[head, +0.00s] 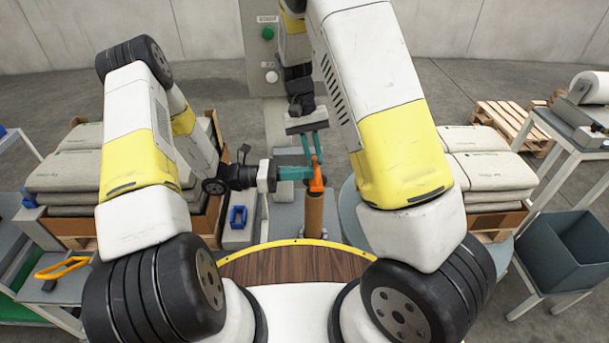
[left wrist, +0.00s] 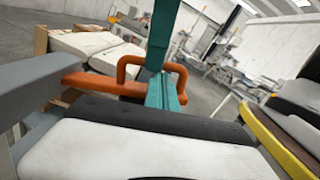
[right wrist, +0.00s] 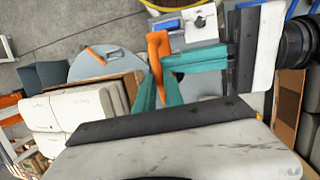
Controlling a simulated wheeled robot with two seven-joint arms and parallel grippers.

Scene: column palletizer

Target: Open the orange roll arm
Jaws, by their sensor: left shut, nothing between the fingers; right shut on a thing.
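The orange roll arm (head: 316,180) stands above a brown roll (head: 314,212) in the middle of the head view. In the left wrist view the arm (left wrist: 98,84) runs sideways and has a looped handle at its right end. My right gripper (head: 313,148) comes down from above, its teal fingers shut on the orange arm; the right wrist view (right wrist: 158,90) shows the arm between them. My left gripper (head: 308,173) reaches in from the left, shut and empty, its fingertips right by the handle. I cannot tell whether they touch it.
Stacked sacks stand on pallets at left (head: 70,170) and right (head: 490,165). A grey column with a green button (head: 268,33) rises behind. A round wooden top with yellow edge (head: 300,264) lies in front.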

